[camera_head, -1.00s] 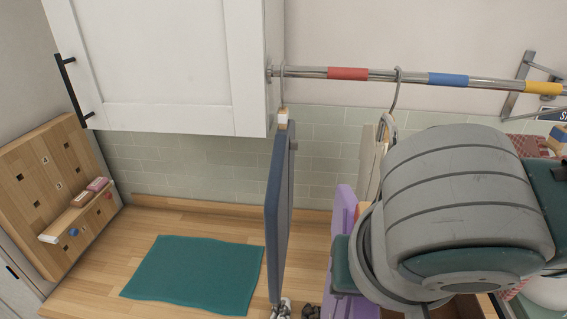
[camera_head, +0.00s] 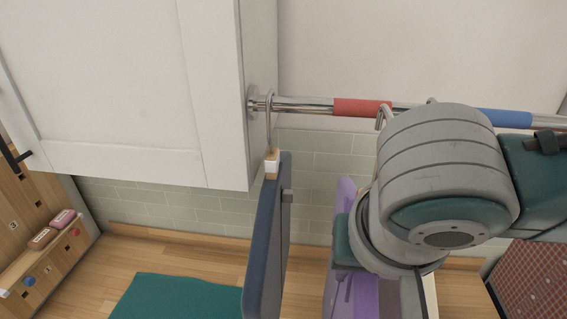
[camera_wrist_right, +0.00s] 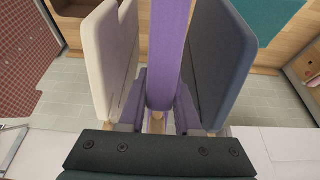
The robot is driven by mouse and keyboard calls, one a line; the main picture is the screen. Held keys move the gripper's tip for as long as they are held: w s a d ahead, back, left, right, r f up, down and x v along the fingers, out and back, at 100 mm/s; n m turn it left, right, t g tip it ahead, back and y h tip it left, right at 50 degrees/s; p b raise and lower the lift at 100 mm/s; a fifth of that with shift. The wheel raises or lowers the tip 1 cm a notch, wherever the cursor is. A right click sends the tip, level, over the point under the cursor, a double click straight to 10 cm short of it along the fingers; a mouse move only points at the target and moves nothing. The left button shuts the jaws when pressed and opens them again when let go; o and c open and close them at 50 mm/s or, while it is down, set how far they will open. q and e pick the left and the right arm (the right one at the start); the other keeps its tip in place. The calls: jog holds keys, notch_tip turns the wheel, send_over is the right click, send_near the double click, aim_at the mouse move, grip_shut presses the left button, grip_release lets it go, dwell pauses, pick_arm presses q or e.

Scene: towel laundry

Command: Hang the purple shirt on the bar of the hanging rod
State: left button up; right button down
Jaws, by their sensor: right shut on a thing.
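The purple shirt (camera_head: 345,195) hangs upright below my right gripper (camera_head: 352,240), largely hidden by my wrist in the head view. In the right wrist view the shirt (camera_wrist_right: 170,50) is between a cream garment and a blue one. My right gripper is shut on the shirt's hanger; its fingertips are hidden. A metal hook (camera_head: 382,116) beside my wrist is just at the bar (camera_head: 320,106) of the hanging rod, right of the red band's middle. I cannot tell whether it rests over the bar. My left gripper is not in view.
A blue garment (camera_head: 267,235) hangs from the bar at the left, by the white cabinet (camera_head: 120,80). A cream garment (camera_wrist_right: 108,60) hangs on the shirt's other side. A teal mat (camera_head: 175,298) lies on the wooden counter. The bar's red band (camera_head: 362,108) is left of my wrist.

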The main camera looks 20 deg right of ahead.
aim_at(353, 191)
jog(key=w+d, duration=0.2)
jog(key=w, duration=0.1)
jog(key=w+d+b, duration=0.1)
jog(key=w, duration=0.2)
jog(key=w+d, duration=0.2)
jog(key=w, duration=0.1)
jog(key=shift+d+f+b, duration=0.15)
jog(key=shift+d+b, duration=0.15)
jog(key=w+b, duration=0.1)
jog(key=w+d+b, duration=0.1)
jog(key=b, duration=0.1)
jog(key=shift+w+d, duration=0.25)
jog(key=shift+w, duration=0.05)
jog(key=shift+f, duration=0.1)
jog(key=shift+w+f+b, duration=0.1)
jog(key=shift+f+b, duration=0.45)
jog(key=shift+f, duration=0.65)
